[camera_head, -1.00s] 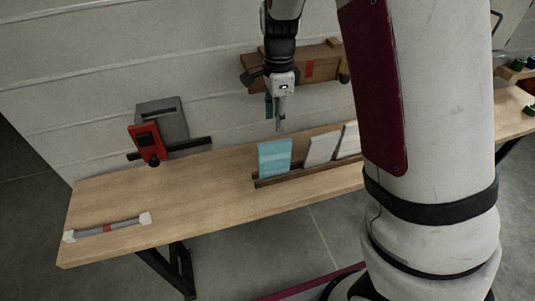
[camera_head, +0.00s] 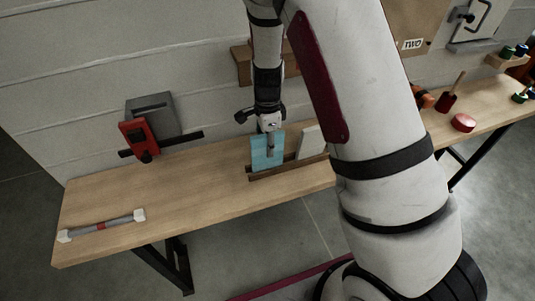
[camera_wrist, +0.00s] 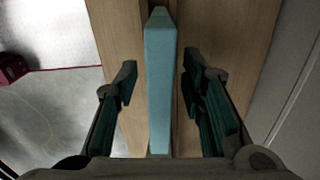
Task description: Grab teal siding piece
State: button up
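The teal siding piece (camera_head: 262,152) stands upright in a wooden rack (camera_head: 290,166) on the workbench. In the wrist view the teal piece (camera_wrist: 160,80) is seen edge-on, running up the middle of the picture. My gripper (camera_head: 269,150) is right at the top of the piece in the head view. In the wrist view my gripper (camera_wrist: 160,85) is open, with one dark finger on each side of the piece. Gaps show between both fingers and the piece, so neither appears to touch it.
A white panel (camera_head: 311,142) stands in the same rack, just right of the teal piece. A grey bar with white ends (camera_head: 102,225) lies at the left. The middle bench top is clear.

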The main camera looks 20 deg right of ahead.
jog(key=shift+f, duration=0.3)
grip_shut()
jog(key=shift+r, duration=0.1)
